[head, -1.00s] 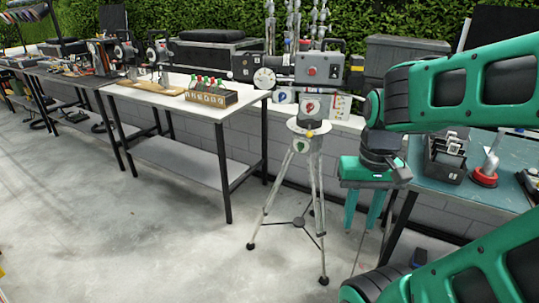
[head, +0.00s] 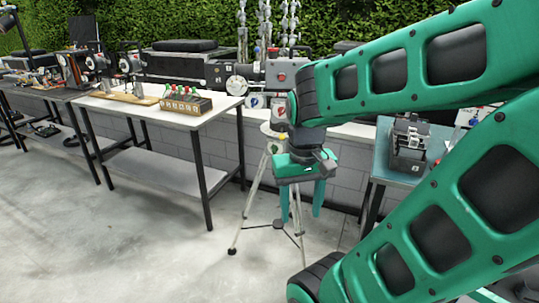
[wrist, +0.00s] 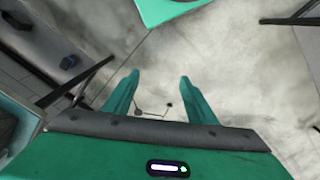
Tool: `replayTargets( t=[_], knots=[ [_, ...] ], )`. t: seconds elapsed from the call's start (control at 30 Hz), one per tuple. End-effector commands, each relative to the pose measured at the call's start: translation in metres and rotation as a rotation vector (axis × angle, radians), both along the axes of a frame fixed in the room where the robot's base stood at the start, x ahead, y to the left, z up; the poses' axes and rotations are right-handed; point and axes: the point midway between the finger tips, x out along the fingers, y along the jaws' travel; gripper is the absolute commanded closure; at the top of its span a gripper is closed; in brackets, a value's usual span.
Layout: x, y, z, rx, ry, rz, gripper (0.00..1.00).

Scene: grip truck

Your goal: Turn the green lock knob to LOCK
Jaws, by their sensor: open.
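A tripod (head: 250,208) stands on the concrete floor in the head view, partly hidden behind my arm. A small round green mark (head: 274,148) shows on its upper part, too small to tell whether it is the lock knob. No knob or LOCK marking can be made out clearly. My green gripper (head: 301,215) points down, open and empty, in front of and just right of the tripod in the picture.
A grey device with a red button (head: 285,76) is behind the tripod. A teal table (head: 383,145) with a dark rack (head: 408,142) is at right. Floor at left is clear.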

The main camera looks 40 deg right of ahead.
Motion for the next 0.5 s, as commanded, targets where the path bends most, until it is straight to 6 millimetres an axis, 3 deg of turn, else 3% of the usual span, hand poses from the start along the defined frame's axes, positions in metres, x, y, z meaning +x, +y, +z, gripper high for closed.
replayTargets(
  t=[0.5],
  knots=[
    [0.128,-0.146,-0.034,-0.433,0.086,0.080,0.48]
  ],
)
